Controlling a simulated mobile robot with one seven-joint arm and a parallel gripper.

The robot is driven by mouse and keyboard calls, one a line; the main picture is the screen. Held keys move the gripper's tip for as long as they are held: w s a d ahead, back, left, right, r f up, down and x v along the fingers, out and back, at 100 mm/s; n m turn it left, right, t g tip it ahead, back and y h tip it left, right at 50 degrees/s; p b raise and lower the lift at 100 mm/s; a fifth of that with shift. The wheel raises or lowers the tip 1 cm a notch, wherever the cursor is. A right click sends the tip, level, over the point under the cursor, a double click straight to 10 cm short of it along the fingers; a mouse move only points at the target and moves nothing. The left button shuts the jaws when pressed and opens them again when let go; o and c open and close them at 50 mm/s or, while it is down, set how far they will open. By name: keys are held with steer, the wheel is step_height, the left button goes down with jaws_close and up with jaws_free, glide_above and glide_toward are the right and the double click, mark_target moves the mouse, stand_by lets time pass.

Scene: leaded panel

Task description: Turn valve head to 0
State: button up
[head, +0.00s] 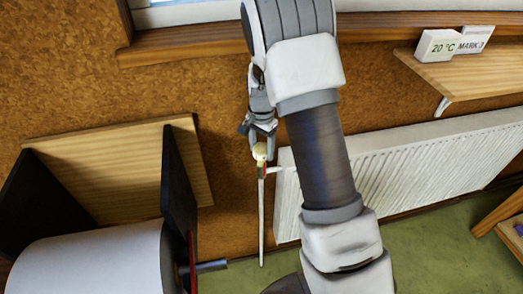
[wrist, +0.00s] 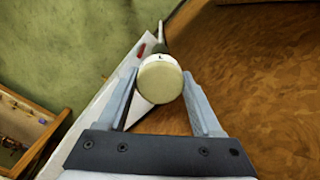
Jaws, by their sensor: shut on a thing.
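The valve head (head: 260,151) is a small cream knob at the left end of the white radiator (head: 400,165), on top of a thin white pipe. In the wrist view the valve head (wrist: 160,80) shows its round cream face end-on, with a dark mark on the white collar behind it. My gripper (head: 262,138) reaches down to it from above. In the wrist view my gripper's two fingers (wrist: 163,85) stand on either side of the knob and are shut on it. The scale is too small to read.
A wooden shelf (head: 470,75) at upper right carries a display reading 20 °C and a sign reading MARK 3. A black-sided stand with a white roll (head: 95,262) is at lower left. Green floor (head: 430,240) lies below the radiator.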

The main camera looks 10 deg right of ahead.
mark_target(261, 148)
steer(key=n+b, duration=0.2)
steer(key=n, duration=0.3)
steer(key=shift+n, duration=0.3)
steer(key=n+b, duration=0.1)
steer(key=n, duration=0.3)
steer(key=n+b, duration=0.1)
steer(key=n, duration=0.8)
steer(key=shift+r+n, duration=0.1)
steer(key=shift+n, duration=0.2)
steer(key=o, duration=1.4)
step_height(261, 148, up, 17)
steer(key=shift+r, duration=0.15)
